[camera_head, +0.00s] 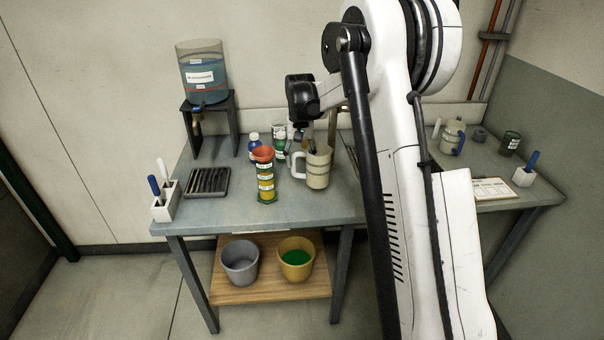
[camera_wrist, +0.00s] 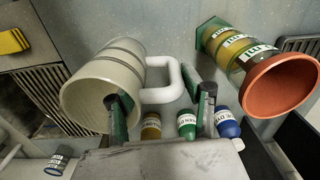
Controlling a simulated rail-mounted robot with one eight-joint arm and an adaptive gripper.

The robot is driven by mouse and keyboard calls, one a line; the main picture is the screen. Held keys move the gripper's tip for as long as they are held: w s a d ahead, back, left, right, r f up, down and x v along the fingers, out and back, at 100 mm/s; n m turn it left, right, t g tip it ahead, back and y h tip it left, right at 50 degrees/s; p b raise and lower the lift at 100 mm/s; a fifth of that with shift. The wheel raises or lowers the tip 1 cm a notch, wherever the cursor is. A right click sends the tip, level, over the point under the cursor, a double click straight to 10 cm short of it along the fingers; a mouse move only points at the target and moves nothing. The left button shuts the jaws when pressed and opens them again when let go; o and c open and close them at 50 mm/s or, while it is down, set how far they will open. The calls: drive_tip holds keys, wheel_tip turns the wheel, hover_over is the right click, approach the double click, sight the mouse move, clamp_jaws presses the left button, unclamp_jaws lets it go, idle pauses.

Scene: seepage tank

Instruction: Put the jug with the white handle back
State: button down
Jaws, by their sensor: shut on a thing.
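The beige jug with the white handle (camera_head: 318,170) is upright at the middle front of the bench in the head view, its handle on the left. Whether its base touches the bench is unclear. In the wrist view the jug (camera_wrist: 112,75) fills the upper left, with its handle loop between the two fingers. My gripper (camera_wrist: 163,100) is shut on the jug at its handle side. In the head view my gripper (camera_head: 310,147) is at the jug's top, partly hidden by my arm.
A banded column with an orange funnel (camera_head: 264,175) stands close left of the jug. A slotted black tray (camera_head: 208,183) and a water tank (camera_head: 201,73) are farther left. Another jug (camera_head: 453,137) stands on the right bench.

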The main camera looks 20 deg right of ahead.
drive_tip(key=shift+f, duration=2.45)
drive_tip(key=shift+f, duration=0.2)
drive_tip(key=c, duration=1)
unclamp_jaws()
drive_tip(key=shift+r, duration=0.1)
drive_tip(key=shift+o, duration=0.2)
